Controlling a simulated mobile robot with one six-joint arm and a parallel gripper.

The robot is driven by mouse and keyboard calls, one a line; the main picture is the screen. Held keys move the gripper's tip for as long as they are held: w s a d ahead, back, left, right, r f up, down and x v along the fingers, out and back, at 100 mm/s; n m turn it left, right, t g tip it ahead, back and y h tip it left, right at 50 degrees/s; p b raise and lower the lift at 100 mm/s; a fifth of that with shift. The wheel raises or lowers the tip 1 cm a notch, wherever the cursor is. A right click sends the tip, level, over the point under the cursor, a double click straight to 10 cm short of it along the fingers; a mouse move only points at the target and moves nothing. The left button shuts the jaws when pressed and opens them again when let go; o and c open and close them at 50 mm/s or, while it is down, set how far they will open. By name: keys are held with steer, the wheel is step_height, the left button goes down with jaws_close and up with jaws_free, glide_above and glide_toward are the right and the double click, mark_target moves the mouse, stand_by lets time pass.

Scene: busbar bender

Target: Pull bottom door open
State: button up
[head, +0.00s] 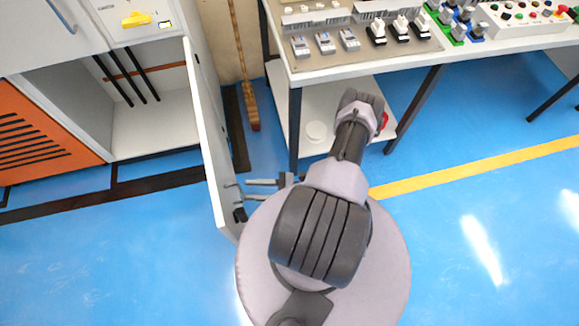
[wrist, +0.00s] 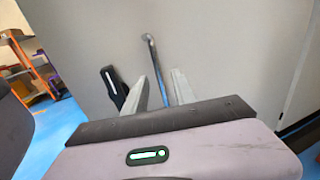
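The bottom door (head: 210,140) stands swung out from the cabinet, roughly square to its front, with the lower compartment (head: 150,128) open to view. My gripper (head: 247,189) is at the door's right-hand face, near its free end. In the wrist view, my gripper (wrist: 160,77) has its two fingers apart, with the grey bent handle (wrist: 153,58) showing between them. I see a gap beside the handle, so the fingers do not look closed on it. A black latch (wrist: 115,88) is on the door panel left of the fingers. Contact with the handle cannot be told.
A workbench (head: 350,60) with switches and buttons stands to the right of the door, its dark leg (head: 294,130) close to my arm. A wooden stick (head: 243,65) leans between cabinet and bench. Blue floor (head: 110,250) is clear in front of the cabinet.

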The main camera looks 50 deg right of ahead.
steer(key=p+v, duration=0.1)
steer(key=v, duration=1.2)
steer(key=shift+s+d, duration=0.15)
steer(key=shift+d, duration=0.05)
